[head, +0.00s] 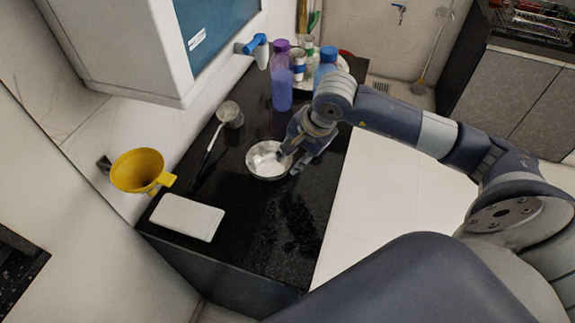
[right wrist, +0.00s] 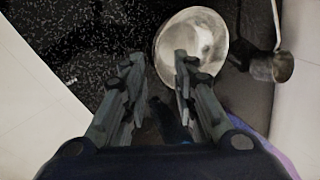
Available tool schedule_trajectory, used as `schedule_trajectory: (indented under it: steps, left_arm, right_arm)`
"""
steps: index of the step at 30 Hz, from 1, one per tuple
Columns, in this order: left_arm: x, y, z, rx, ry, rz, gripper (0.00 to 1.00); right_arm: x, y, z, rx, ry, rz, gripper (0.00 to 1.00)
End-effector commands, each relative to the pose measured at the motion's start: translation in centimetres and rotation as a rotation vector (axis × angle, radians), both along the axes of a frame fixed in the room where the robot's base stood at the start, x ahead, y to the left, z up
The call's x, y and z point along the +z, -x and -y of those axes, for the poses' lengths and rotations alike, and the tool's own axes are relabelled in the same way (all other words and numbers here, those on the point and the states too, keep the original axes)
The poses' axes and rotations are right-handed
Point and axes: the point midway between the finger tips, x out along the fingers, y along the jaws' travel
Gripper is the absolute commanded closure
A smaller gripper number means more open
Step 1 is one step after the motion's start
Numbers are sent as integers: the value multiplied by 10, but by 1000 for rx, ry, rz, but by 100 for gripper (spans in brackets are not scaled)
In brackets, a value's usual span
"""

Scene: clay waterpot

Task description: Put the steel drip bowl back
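The steel drip bowl (head: 268,160) is a shallow, shiny round bowl on the black counter. In the right wrist view the bowl (right wrist: 200,25) lies just beyond my fingers. My right gripper (head: 294,160) is at the bowl's right side in the head view. In the right wrist view my right gripper (right wrist: 160,58) has its fingers apart. One finger overlaps the bowl's inside and the other is outside its rim, with nothing visibly clamped. Whether a finger touches the bowl cannot be told. My left gripper is not in view.
A white slab (head: 187,217) lies at the near left of the counter. A yellow funnel-like holder (head: 137,171) is on the wall. A purple bottle (head: 282,90) and a blue one (head: 326,65) stand behind. The near right counter is clear.

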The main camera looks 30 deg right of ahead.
Motion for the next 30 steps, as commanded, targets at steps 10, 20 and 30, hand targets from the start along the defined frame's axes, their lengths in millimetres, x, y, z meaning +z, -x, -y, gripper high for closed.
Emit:
schedule_trajectory:
  steps: [10,20,30]
  left_arm:
    - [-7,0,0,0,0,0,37]
    - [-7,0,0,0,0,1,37]
    - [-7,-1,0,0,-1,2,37]
  right_arm:
    - [49,16,7,-1,0,1,74]
    - [53,19,8,-1,-1,-1,74]
    - [52,18,8,-1,-1,-1,74]
